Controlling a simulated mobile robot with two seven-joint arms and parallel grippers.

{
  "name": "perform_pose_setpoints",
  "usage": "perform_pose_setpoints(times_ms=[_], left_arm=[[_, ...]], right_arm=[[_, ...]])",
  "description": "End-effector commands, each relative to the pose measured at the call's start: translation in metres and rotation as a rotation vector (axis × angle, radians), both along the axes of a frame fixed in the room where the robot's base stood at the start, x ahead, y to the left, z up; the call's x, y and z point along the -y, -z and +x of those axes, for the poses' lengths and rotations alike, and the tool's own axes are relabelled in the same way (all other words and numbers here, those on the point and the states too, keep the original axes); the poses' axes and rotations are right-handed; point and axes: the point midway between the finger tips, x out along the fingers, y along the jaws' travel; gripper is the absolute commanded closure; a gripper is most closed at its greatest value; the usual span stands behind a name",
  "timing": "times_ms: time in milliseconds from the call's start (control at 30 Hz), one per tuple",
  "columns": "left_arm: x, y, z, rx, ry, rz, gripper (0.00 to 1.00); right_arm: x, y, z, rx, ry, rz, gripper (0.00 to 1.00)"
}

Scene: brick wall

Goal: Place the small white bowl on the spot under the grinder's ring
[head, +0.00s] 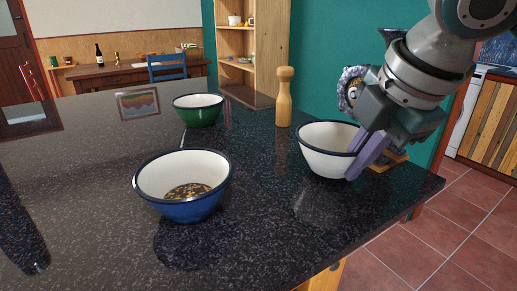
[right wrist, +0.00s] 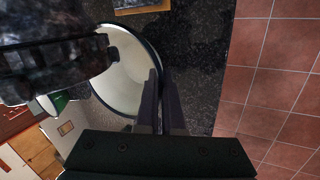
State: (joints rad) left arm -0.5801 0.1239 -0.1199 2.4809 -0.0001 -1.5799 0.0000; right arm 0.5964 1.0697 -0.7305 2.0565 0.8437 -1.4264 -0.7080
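The small white bowl (head: 322,150) with a dark rim is near the right edge of the dark counter in the head view. My right gripper (head: 366,158) has its fingers closed on the bowl's right rim. In the right wrist view, the fingers (right wrist: 160,108) pinch the rim of the bowl (right wrist: 122,70), which looks empty. I cannot tell whether the bowl touches the counter. The grinder (head: 351,82) is behind my right gripper and mostly hidden, with a bit of wooden base (head: 392,161) showing. Its ring and the spot under it cannot be made out. My left gripper is not in view.
A blue bowl (head: 185,209) with brown bits inside stands at front left. A green bowl (head: 198,117) and a wooden mill (head: 284,98) stand farther back.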

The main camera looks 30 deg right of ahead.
Motion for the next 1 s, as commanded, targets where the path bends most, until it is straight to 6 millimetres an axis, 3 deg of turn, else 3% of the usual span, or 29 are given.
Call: perform_pose_setpoints(times_ms=[67,367,667,1000], left_arm=[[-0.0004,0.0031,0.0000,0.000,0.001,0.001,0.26],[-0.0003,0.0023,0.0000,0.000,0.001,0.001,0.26],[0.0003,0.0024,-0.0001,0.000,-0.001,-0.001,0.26],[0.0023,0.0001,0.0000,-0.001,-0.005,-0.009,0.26]], right_arm=[[0.0003,0.0093,-0.0021,-0.005,-0.001,-0.002,1.00],[0.0002,0.0098,-0.0019,-0.003,0.000,-0.001,1.00],[0.0002,0.0105,-0.0021,-0.003,0.000,-0.001,0.66],[0.0000,0.0029,-0.0041,-0.002,0.000,-0.001,0.66]])
